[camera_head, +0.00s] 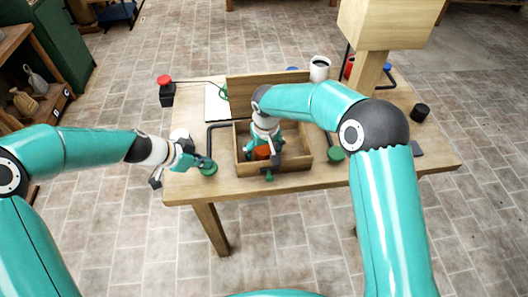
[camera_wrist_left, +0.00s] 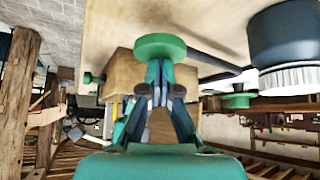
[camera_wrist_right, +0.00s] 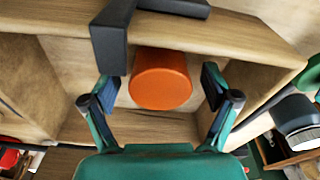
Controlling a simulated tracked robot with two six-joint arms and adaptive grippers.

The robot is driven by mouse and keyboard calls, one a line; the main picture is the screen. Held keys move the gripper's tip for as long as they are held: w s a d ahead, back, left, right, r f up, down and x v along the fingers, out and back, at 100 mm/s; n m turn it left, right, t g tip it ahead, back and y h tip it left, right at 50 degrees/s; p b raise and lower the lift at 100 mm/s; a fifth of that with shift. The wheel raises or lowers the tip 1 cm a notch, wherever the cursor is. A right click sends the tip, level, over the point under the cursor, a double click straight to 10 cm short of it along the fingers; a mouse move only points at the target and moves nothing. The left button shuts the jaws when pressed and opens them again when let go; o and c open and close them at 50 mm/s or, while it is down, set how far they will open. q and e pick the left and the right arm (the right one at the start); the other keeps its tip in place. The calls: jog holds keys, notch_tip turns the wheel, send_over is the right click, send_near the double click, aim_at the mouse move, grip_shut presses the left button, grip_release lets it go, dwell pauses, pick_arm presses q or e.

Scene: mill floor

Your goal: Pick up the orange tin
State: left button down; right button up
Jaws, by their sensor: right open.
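The orange tin (camera_head: 262,153) stands inside an open wooden box (camera_head: 321,165) on the table, partly hidden by my right gripper. My right gripper (camera_head: 263,147) is over the box. In the right wrist view the tin (camera_wrist_right: 161,80) lies between the spread fingertips of my right gripper (camera_wrist_right: 160,88), with a gap on each side. A dark bar (camera_wrist_right: 109,40) crosses the box wall close to the left finger there. My left gripper (camera_head: 203,163) is at a green knob (camera_head: 208,170) left of the box. In the left wrist view its fingertips are close together right against the knob (camera_wrist_left: 160,46).
The box lid (camera_head: 268,88) stands raised behind the box. A second green knob (camera_head: 335,154) is at its right. A thick wooden post (camera_head: 370,70), white mug (camera_head: 320,69), black cylinder (camera_head: 420,112) and red button (camera_head: 164,80) are around it. The table's front right is mostly clear.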

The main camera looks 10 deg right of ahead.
aim_at(264, 148)
jog(key=c, duration=1.3)
jog(key=shift+c, duration=0.2)
jog(key=shift+r, duration=0.15)
notch_tip(264, 148, up, 10)
jog(key=shift+f, duration=0.1)
jog(key=shift+s, duration=0.15)
jog(key=s+r, duration=0.1)
jog(key=s, duration=1.1)
jog(key=shift+s, duration=0.4)
